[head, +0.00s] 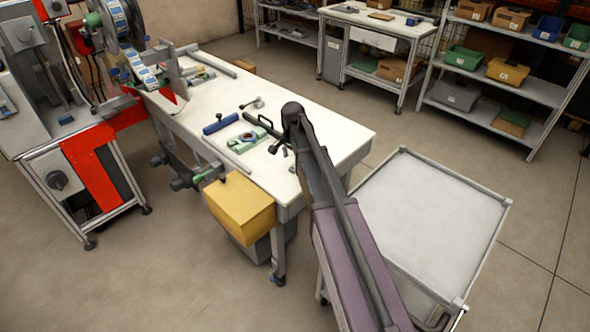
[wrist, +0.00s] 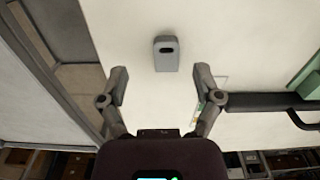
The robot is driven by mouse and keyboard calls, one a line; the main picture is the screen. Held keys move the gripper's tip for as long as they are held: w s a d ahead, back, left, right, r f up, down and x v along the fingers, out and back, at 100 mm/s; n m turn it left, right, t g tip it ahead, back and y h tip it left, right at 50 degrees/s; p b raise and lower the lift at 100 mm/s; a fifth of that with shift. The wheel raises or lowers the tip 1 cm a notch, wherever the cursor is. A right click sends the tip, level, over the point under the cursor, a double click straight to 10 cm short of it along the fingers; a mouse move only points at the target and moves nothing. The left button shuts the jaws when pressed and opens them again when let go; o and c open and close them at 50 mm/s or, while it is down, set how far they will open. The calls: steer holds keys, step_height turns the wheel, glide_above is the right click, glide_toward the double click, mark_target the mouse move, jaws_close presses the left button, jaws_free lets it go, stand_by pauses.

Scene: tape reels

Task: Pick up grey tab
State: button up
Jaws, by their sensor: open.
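The grey tab (wrist: 166,54) is a small flat rounded piece with a dark slot near one end. It lies on the white tabletop in the wrist view. My gripper (wrist: 162,80) is open and empty, one finger on each side of the picture. The tab shows just beyond the fingertips, roughly centred between them, and no finger touches it. In the head view my gripper (head: 281,147) hangs over the right part of the white workbench (head: 335,143). I cannot make out the tab there; my arm may hide it.
A dark bar with a handle (wrist: 265,102) lies close to the right finger. A green fixture (head: 246,138) and a blue cylinder (head: 220,123) lie further left on the bench. A yellow box (head: 240,203) hangs at the bench's front. A grey-topped cart (head: 430,210) stands right.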

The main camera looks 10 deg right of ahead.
mark_target(292, 169)
steer(key=shift+w+a+f+b, duration=0.1)
steer(key=shift+w+f+b, duration=0.1)
steer(key=shift+f+b, duration=0.5)
steer(key=shift+w+f+b, duration=0.15)
steer(key=shift+f+b, duration=0.4)
steer(key=shift+f, duration=0.25)
steer(key=shift+f+b, duration=0.9)
steer(key=shift+b, duration=0.05)
steer(key=shift+c, duration=0.2)
steer(key=c, duration=0.8)
